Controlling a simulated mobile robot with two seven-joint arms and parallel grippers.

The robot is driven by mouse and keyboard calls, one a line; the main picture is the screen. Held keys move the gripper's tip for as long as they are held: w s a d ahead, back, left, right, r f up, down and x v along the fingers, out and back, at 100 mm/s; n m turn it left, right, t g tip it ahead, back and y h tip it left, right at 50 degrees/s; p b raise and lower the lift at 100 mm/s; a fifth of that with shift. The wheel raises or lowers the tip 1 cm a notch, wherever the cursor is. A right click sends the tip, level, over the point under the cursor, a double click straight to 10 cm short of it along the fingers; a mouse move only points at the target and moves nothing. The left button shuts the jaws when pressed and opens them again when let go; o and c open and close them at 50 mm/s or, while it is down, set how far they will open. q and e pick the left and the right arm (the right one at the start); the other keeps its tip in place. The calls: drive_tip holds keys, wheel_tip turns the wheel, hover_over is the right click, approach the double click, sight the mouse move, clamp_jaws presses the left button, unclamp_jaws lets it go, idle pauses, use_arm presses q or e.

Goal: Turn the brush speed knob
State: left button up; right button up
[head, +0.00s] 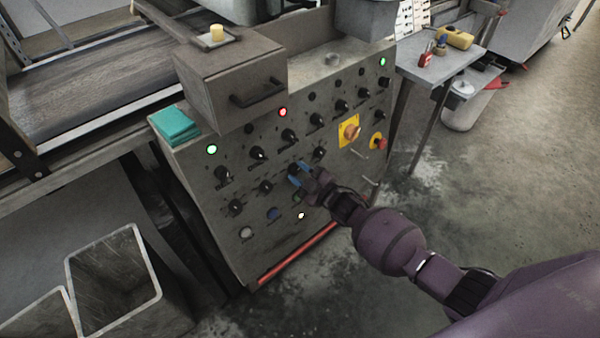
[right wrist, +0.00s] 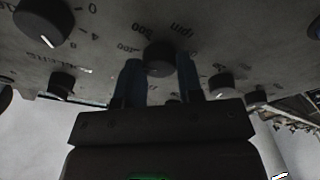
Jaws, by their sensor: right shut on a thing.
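The grey sloped control panel (head: 240,182) carries rows of black knobs. My right gripper (head: 300,174) has its blue fingers at a black knob in the lower middle of the panel. In the right wrist view, this knob (right wrist: 160,58) sits between the two blue fingers, which are shut on it from both sides. I cannot read any brush speed label. In the head view the gripper partly hides the knob. My left gripper is out of view.
Neighbouring knobs (right wrist: 42,20) stand close on both sides. A yellow-backed orange switch (head: 350,131) and a red button (head: 380,142) lie to the right. Open floor lies right.

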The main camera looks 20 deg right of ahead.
idle(0.3)
drive_tip(key=o, duration=0.9)
drive_tip(key=shift+s+d, duration=0.1)
drive_tip(key=shift+s, duration=0.05)
drive_tip(key=shift+s+d, duration=0.15)
drive_tip(key=shift+s, duration=0.2)
drive_tip(key=p+v, duration=0.1)
drive_tip(key=v, duration=0.8)
drive_tip(key=shift+s+d+p, duration=0.15)
drive_tip(key=shift+s+p, duration=0.2)
drive_tip(key=shift+p, duration=0.05)
